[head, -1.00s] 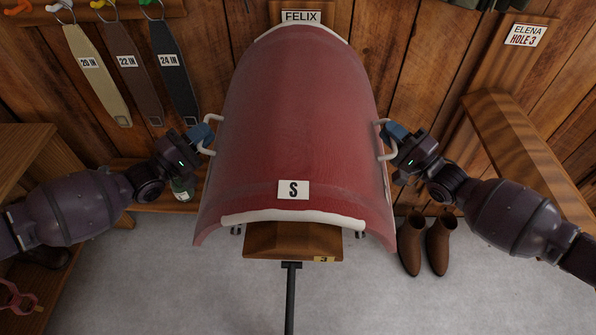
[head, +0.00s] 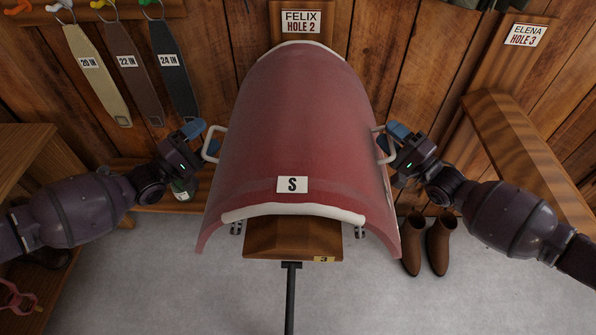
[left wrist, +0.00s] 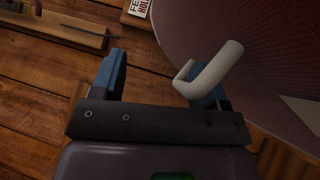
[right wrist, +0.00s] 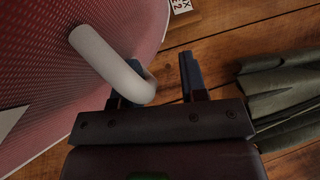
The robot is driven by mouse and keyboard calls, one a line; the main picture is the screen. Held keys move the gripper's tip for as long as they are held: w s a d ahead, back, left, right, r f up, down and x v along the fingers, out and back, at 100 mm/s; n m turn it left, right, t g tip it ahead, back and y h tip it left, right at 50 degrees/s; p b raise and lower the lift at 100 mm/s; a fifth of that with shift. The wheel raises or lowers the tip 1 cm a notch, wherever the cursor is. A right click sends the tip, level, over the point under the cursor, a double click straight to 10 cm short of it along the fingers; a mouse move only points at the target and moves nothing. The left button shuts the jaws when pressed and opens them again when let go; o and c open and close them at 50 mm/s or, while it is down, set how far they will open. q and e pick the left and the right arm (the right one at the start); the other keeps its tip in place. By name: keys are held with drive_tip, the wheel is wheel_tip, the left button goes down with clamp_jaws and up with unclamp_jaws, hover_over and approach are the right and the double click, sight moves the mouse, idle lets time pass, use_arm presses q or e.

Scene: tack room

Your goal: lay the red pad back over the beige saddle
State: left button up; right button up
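The red pad (head: 295,120), with an "S" label (head: 292,185) and a white handle on each side, lies draped in an arch over a wooden stand. The beige saddle cannot be made out; a pale roll (head: 293,211) shows along the pad's front edge. My left gripper (head: 197,142) is open, one finger close to the left handle (head: 212,144); this handle also shows in the left wrist view (left wrist: 213,68). My right gripper (head: 394,146) is open, one finger close to the right handle (head: 381,145). Whether fingers still touch the handles is unclear.
The wooden stand (head: 292,240) carries a "3" tag and a dark post. Brown boots (head: 437,245) stand at right. Girths (head: 172,70) hang at the upper left. A "FELIX HOLE 2" sign (head: 301,21) is behind, an "ELENA HOLE 3" sign (head: 525,35) at right.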

use_arm(q)
drive_tip(key=shift+o, duration=1.1)
drive_tip(key=shift+r, duration=0.1)
use_arm(e)
drive_tip(key=shift+r, duration=0.1)
use_arm(q)
drive_tip(key=shift+s, duration=0.1)
drive_tip(key=v, duration=1.2)
use_arm(e)
drive_tip(key=o, duration=0.8)
drive_tip(key=shift+s+f, duration=0.1)
drive_tip(key=shift+f, duration=0.1)
